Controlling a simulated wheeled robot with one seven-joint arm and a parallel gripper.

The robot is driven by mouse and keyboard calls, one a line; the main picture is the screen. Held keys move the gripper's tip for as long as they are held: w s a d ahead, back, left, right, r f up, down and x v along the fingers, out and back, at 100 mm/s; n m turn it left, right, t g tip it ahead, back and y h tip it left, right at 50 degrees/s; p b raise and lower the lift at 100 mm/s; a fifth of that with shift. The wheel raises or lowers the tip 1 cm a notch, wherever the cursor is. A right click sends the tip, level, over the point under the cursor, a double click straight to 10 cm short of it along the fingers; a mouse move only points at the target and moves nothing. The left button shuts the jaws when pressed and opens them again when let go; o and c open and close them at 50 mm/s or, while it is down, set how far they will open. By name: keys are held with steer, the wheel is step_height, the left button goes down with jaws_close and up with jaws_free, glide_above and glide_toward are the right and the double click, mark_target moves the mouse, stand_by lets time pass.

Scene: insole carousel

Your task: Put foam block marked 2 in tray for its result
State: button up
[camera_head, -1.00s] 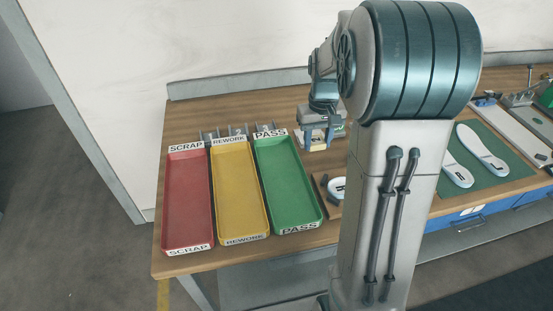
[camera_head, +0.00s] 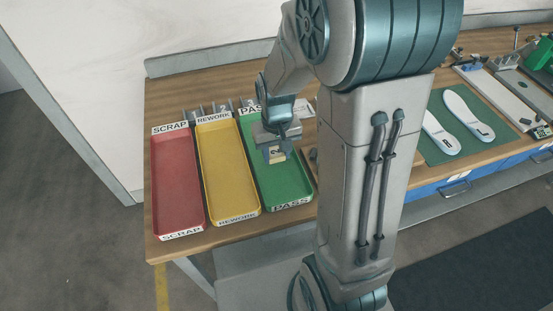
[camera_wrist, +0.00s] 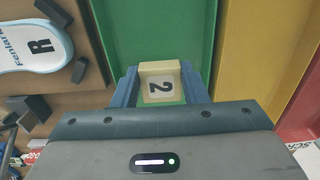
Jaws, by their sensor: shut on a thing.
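My gripper (camera_head: 276,152) is shut on the pale yellow foam block marked 2 (camera_wrist: 160,80); the block also shows in the head view (camera_head: 277,156). It is held over the green PASS tray (camera_head: 295,188), which shows beneath the block in the wrist view (camera_wrist: 150,30). I cannot tell how high above the tray floor the block is. The yellow REWORK tray (camera_head: 228,180) and the red SCRAP tray (camera_head: 177,185) stand to the left in the head view. The visible floors of the trays are empty.
A green mat (camera_head: 440,150) with two insoles lies to the right in the head view. Fixtures stand farther right.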

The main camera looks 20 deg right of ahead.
mark_target(277, 155)
steer(key=shift+f, duration=1.95)
steer(key=shift+f, duration=0.15)
steer(key=o, duration=1)
